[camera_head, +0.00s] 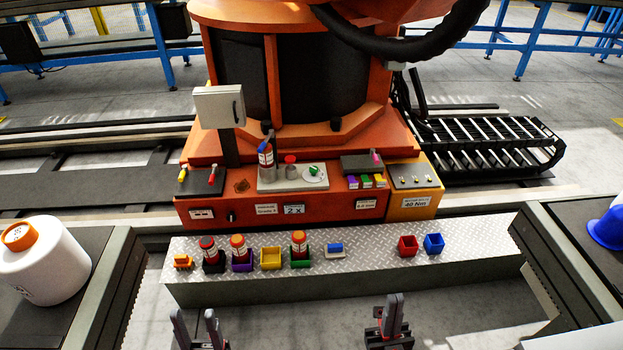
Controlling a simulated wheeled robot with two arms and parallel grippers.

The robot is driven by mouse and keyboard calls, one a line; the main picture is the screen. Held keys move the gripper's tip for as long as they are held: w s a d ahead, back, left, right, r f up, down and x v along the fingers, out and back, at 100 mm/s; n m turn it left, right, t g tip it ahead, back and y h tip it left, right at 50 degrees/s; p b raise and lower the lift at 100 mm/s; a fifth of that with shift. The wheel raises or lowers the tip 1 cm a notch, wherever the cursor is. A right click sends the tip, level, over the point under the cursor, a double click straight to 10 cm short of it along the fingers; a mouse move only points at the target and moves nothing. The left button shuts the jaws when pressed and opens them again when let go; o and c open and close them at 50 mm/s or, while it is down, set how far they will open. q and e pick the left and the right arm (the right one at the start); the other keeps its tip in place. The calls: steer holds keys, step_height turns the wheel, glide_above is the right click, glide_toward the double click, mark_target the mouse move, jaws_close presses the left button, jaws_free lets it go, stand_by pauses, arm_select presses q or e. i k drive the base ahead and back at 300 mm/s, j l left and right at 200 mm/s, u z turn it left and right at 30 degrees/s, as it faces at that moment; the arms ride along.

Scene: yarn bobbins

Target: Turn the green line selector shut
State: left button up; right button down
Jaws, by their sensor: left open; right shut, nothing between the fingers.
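A small round green-and-white knob (315,171), which looks like the green line selector, sits on the right of a light grey plate (291,184) on the orange machine's front. Its exact setting is too small to read. A red-capped grey part (290,168) and a blue, white and red bottle-like item (265,155) stand left of it on the same plate. My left gripper (195,313) is open and empty at the bottom, left of centre. My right gripper (391,302) is shut and empty at the bottom, right of centre. Both are far from the knob, on the near side of the metal bench.
A checker-plate bench (375,258) lies between my grippers and the orange console (370,208). It carries several coloured bins, some holding red-topped bobbins (238,247), and a red bin (408,246) beside a blue bin (433,244). A white container (42,262) stands far left.

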mark_target(313, 170)
steer(key=i+l+u, duration=0.25)
steer(key=i, duration=0.2)
steer(key=i+l+u, duration=0.3)
steer(key=i+l, duration=0.1)
steer(key=l, duration=0.05)
